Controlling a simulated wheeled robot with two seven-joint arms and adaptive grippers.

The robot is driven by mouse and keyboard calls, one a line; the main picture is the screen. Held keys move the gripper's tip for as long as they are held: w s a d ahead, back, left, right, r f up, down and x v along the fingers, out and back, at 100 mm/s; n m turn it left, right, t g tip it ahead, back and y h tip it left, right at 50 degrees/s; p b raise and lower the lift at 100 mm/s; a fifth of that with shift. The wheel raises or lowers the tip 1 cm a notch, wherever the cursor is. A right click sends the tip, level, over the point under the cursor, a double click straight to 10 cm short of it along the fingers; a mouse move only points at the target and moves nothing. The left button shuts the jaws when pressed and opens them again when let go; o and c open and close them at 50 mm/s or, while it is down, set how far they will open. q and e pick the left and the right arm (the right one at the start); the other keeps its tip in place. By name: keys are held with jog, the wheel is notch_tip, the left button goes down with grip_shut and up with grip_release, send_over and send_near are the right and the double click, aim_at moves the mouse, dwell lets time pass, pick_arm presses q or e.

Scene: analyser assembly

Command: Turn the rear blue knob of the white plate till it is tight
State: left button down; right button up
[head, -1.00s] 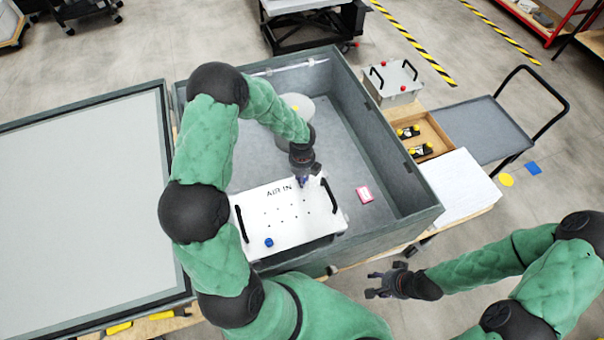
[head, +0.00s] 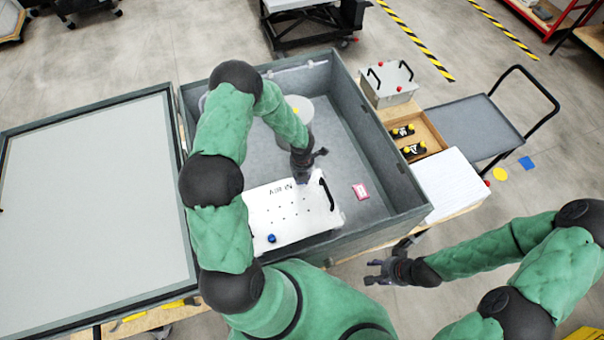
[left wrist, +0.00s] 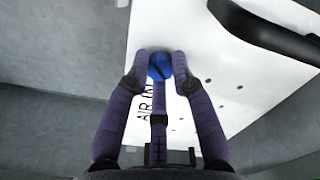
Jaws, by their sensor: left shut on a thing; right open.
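The white plate (head: 262,210), marked AIR IN, lies in the grey crate with a black handle at its right end. My left gripper (head: 301,176) points down at the plate's rear edge. In the left wrist view its fingers (left wrist: 160,72) are shut on the rear blue knob (left wrist: 160,64), which sits near the plate's edge beside the lettering. In the head view the gripper hides this knob. A second blue knob (head: 271,238) stands at the plate's front edge, apart from the gripper. My right gripper (head: 376,272) is open and empty, outside the crate at the right.
The grey crate's wall (head: 385,165) rises around the plate. A pink packet (head: 360,191) and a light grey cylinder (head: 291,125) are inside it. A wooden tray (head: 427,134) with yellow-knobbed parts and a white box (head: 450,184) stand to the right. The crate floor right of the plate is mostly clear.

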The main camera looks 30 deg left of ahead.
pick_arm(q)
jog(key=m+p, duration=0.2)
jog(key=m, duration=0.1)
jog(key=m+p, duration=0.1)
jog(key=shift+w+a+r+m, duration=0.1)
jog(key=shift+w+r+m, duration=0.15)
jog(key=shift+r+m, duration=0.1)
jog(key=shift+f+m+p, duration=0.15)
jog(key=shift+m+p, duration=0.4)
jog(key=shift+m, duration=1.3)
jog(key=c, duration=1.1)
grip_release()
jog(key=shift+s, duration=0.1)
jog(key=shift+o, duration=0.2)
jog(key=shift+s+f, duration=0.1)
